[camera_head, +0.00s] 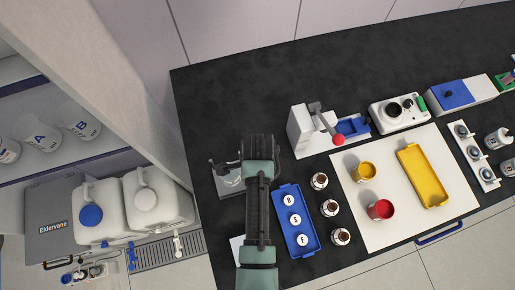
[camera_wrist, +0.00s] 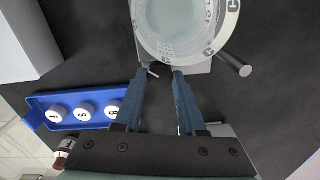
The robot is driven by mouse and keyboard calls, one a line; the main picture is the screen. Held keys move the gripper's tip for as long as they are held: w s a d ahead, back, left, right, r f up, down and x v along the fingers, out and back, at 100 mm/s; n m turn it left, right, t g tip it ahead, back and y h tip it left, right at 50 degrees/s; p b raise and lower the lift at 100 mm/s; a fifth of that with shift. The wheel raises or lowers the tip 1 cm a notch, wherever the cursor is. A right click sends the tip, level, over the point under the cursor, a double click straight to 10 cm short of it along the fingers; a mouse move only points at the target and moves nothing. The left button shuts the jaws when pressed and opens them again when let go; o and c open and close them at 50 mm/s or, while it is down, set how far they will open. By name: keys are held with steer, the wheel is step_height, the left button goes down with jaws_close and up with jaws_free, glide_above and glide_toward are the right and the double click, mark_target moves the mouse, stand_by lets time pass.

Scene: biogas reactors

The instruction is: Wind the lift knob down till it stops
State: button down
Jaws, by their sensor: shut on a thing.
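My gripper (camera_wrist: 167,72) has its two blue fingers close together at the near edge of a grey lift platform (camera_wrist: 198,66). It is shut on what appears to be the lift knob, which is mostly hidden between the fingertips. A small pale bit (camera_wrist: 152,71) shows just left of the fingertips. A clear round vessel with letter C marks on its rim (camera_wrist: 228,22) sits on the platform. In the head view, my dark wrist covers most of the lift (camera_head: 229,180), whose left part shows on the black bench.
A blue tray (camera_head: 307,243) with several lettered white-topped pieces lies right of my arm; it also shows in the wrist view (camera_wrist: 43,101). A grey rod with a round end (camera_wrist: 235,65) sticks out beside the platform. Brown-filled jars (camera_head: 330,208) stand right of the tray.

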stand_by(0.3)
steer(key=shift+r+n+p, duration=0.1)
steer(key=shift+n+p, duration=0.6)
steer(key=shift+n, duration=0.6)
steer(key=shift+n+p, duration=0.55)
steer(key=shift+n, duration=0.95)
steer(key=shift+w, duration=0.1)
steer(key=c, duration=0.5)
jaws_free()
step_height(320, 180, up, 13)
steer(key=shift+b, duration=0.45)
steer(key=shift+d, duration=0.1)
